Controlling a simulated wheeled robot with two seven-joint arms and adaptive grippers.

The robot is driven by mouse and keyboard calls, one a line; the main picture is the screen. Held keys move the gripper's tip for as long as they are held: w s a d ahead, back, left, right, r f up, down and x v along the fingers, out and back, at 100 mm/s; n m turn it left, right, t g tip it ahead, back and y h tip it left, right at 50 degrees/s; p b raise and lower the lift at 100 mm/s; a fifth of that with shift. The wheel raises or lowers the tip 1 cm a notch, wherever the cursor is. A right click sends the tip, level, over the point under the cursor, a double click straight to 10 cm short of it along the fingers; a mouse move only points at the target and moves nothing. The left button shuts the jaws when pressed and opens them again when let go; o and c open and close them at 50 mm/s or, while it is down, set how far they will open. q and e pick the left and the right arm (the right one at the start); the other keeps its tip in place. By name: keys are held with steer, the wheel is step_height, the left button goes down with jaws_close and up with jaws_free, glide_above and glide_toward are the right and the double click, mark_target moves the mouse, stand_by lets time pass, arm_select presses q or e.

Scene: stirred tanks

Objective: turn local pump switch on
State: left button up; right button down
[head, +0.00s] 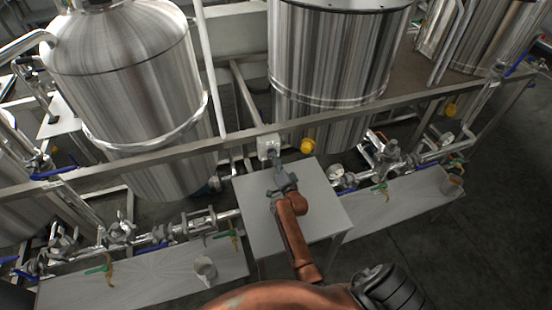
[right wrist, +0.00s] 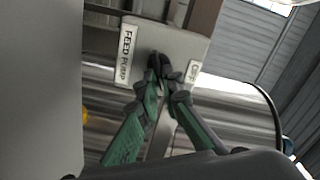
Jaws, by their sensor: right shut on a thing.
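The local pump switch is a small light grey box (head: 267,143) on the metal rail, at the back edge of a grey table in the head view. In the right wrist view the box (right wrist: 178,45) fills the upper middle and bears a "FEED PUMP" label (right wrist: 125,55) and a label that seems to read "OFF" (right wrist: 194,72). My right gripper (head: 274,158) reaches the box's front. In the right wrist view its green and black fingers (right wrist: 160,66) are shut on a dark switch knob, which they mostly hide. I cannot tell which way the knob points. My left gripper does not show.
Steel tanks (head: 125,85) (head: 335,60) stand behind the rail. The grey table (head: 320,205) is bare under my right arm. A yellow round part (head: 307,146) sits right of the box.

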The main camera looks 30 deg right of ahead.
steer(key=c, duration=2.1)
jaws_free()
steer(key=v, duration=0.7)
steer(key=shift+s+a, duration=0.1)
steer(key=shift+s, duration=0.15)
